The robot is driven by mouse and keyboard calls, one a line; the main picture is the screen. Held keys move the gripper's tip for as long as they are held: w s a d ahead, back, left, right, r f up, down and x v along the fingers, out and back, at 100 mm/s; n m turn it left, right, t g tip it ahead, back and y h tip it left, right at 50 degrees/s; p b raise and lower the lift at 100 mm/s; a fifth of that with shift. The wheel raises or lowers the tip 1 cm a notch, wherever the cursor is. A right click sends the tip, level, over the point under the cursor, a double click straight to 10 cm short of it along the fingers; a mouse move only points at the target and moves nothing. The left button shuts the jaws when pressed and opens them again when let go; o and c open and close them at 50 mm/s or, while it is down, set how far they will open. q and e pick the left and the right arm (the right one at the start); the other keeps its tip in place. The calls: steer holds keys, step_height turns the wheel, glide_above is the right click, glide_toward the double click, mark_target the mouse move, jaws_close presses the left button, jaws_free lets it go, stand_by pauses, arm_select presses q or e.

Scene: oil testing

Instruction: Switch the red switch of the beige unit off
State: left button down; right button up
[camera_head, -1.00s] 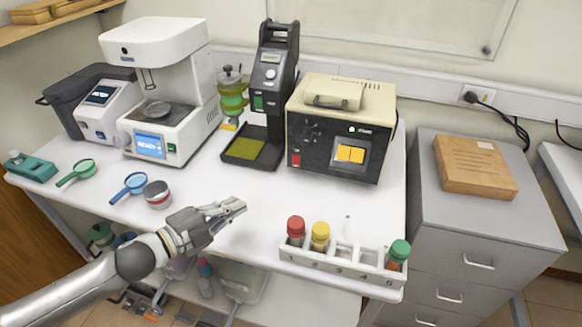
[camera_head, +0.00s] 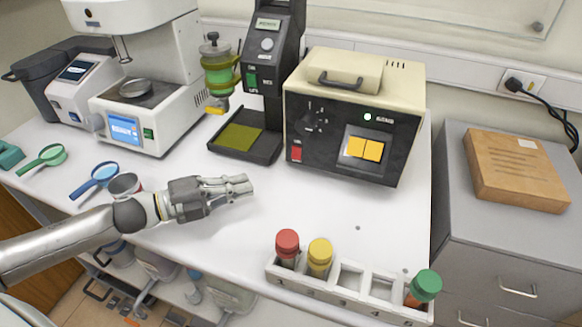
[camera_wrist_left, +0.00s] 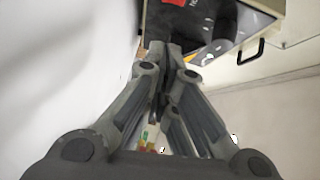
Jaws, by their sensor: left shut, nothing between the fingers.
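The beige unit (camera_head: 310,68) stands on the white table, right of centre in the head view, with a black front panel. Its red switch (camera_head: 296,153) is low on the left of that panel. My left gripper (camera_head: 247,186) is shut and empty, over the table in front and to the left of the switch, apart from it. In the left wrist view the closed fingertips (camera_wrist_left: 166,45) point toward the unit's dark front (camera_wrist_left: 205,22). A red patch shows at the top edge there, partly cut off. My right gripper does not show.
A rack (camera_head: 349,287) with red, yellow and green capped bottles stands at the table's front edge. A black stand with a tray (camera_head: 272,152) is left of the unit. A tin (camera_head: 125,184) is behind my left arm. The table before the unit is clear.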

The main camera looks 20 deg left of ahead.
mark_target(296, 153)
arm_select(q)
steer(key=shift+s, duration=0.1)
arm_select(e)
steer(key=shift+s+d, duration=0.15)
arm_select(q)
steer(key=shift+w+d, duration=0.45)
steer(key=shift+w, duration=0.05)
steer(key=shift+p+x, duration=0.5)
steer(key=shift+x, duration=1.3)
steer(key=p+x, duration=0.1)
steer(key=x, duration=0.4)
steer(key=shift+r+p, duration=0.2)
steer(key=shift+p, duration=0.15)
steer(key=w, duration=0.3)
steer(key=shift+d+f+p, duration=0.1)
steer(key=shift+f+p, duration=0.2)
steer(key=shift+p, duration=0.05)
steer(key=shift+w+f, duration=0.15)
steer(key=shift+w, duration=0.3)
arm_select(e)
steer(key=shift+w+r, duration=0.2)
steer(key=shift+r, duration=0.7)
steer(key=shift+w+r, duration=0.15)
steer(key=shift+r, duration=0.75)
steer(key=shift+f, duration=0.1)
